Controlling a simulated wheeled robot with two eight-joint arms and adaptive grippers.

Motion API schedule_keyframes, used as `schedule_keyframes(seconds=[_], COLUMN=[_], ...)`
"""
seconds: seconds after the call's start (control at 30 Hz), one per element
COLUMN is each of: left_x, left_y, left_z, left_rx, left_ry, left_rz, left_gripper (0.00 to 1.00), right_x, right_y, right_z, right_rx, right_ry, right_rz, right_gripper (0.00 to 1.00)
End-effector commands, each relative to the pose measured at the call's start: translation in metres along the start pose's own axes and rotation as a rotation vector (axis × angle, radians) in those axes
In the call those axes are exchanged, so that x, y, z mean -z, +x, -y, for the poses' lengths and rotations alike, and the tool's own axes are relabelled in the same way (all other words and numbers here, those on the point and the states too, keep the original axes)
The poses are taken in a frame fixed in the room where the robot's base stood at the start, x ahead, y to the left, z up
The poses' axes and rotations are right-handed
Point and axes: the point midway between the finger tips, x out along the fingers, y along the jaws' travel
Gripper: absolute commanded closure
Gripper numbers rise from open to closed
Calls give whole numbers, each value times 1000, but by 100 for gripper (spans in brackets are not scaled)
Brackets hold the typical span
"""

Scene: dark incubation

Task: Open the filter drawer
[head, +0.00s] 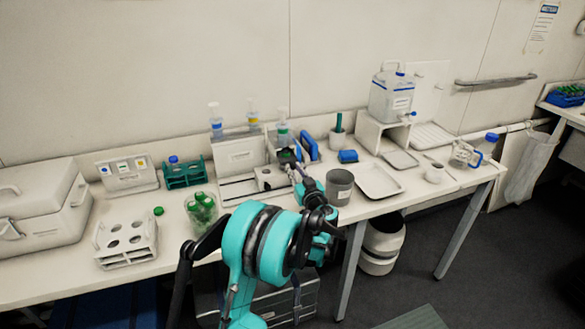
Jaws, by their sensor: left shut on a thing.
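A white cabinet (243,156) with a small label stands on the table against the wall. I take its low front part (238,188) to be the filter drawer, but I cannot tell how far out it stands. My left gripper (289,157) is at the right end of this cabinet, small and dark in the picture. Its jaws are shut on a part there, seemingly the filter drawer's handle, which the fingers hide. My left forearm covers the table just in front. My right gripper is not in view.
A green tube rack (184,174) and a jar of green caps (201,212) stand left.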

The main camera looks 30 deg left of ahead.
Motion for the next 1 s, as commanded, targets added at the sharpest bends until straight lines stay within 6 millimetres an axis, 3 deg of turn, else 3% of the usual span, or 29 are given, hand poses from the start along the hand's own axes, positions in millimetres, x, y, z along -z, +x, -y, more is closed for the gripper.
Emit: schedule_keyframes(seconds=[0.1, 0.3, 0.67, 0.7, 0.77, 1.0], left_x=[-1, 0, 0, 0, 0, 0], left_y=[-22, -44, -48, -48, -48, -48], left_z=[-1, -1, 0, 0, 0, 0], left_rx=[-4, -2, 0, 0, 0, 0], left_ry=[-1, -1, 0, 0, 0, 0], left_rz=[1, 0, 0, 0, 0, 0], left_gripper=[100, 100, 100, 78, 62, 60], right_x=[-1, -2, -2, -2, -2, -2], right_y=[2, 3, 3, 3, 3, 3], right_z=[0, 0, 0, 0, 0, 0], right_rx=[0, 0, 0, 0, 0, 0], right_ry=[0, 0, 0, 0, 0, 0], right_rz=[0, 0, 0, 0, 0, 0], right_gripper=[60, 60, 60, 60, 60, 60])
